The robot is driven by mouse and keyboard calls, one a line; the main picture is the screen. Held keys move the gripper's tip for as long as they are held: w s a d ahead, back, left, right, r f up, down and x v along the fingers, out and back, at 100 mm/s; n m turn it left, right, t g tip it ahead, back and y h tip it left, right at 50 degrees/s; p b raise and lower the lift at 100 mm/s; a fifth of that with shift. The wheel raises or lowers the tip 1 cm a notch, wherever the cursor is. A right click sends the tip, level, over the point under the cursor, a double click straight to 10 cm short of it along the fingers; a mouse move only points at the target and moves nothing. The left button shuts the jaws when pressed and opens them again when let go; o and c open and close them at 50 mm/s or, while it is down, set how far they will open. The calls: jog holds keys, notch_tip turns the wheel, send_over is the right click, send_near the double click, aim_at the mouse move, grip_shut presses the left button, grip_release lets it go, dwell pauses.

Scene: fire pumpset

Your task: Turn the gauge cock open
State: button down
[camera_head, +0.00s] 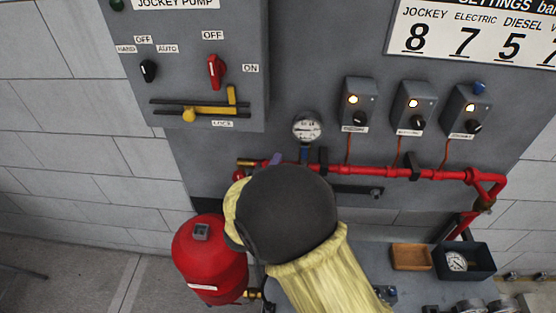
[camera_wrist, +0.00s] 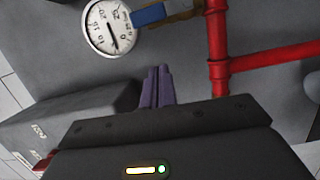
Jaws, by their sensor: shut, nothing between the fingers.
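The white round pressure gauge (camera_head: 306,127) is on the grey panel above the red pipe, and it fills the upper left of the wrist view (camera_wrist: 107,27). The cock's blue part (camera_wrist: 150,14) lies between the gauge and a brass fitting (camera_wrist: 183,14), roughly along that line. In the head view the blue part (camera_head: 304,154) is small, just under the gauge. My gripper's purple fingers (camera_wrist: 158,86) are together and empty, apart from the blue part. In the head view a fingertip (camera_head: 276,159) shows left of the cock; my arm hides the rest.
The red pipe (camera_head: 400,173) runs across below the gauge and several switch boxes (camera_head: 412,105). The jockey pump box (camera_head: 190,65) juts out at upper left. A red tank (camera_head: 210,260) stands lower left.

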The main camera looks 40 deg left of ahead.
jog(key=b+v, duration=0.2)
jog(key=v, duration=0.6)
jog(key=shift+d+b, duration=0.15)
jog(key=shift+b, duration=0.15)
jog(key=w+d+m+g+h, duration=0.1)
jog(key=w+d+m+g, duration=0.2)
jog(key=w, duration=0.7)
jog(key=w+d+f+m+g+h, duration=0.15)
jog(key=w+d+m, duration=0.3)
jog(key=d, duration=0.55)
jog(key=w+d+m+g+h, duration=0.1)
jog(key=w+d+m+g, duration=0.1)
jog(key=w+d+m, duration=0.5)
jog(key=s+d+f+m+g+h, duration=0.1)
jog(key=s+d, duration=0.3)
jog(key=d, duration=0.6)
jog(key=s+d+m+g+h, duration=0.1)
jog(key=s+d+m+g, duration=0.3)
jog(key=d, duration=0.6)
jog(key=s+d+f+m+g+h, duration=0.1)
jog(key=s+d+m+g+h, duration=0.1)
jog(key=d, duration=0.8)
jog(key=shift+s+d+f+m, duration=0.3)
jog(key=shift+s+m, duration=0.45)
jog(key=shift+s, duration=0.2)
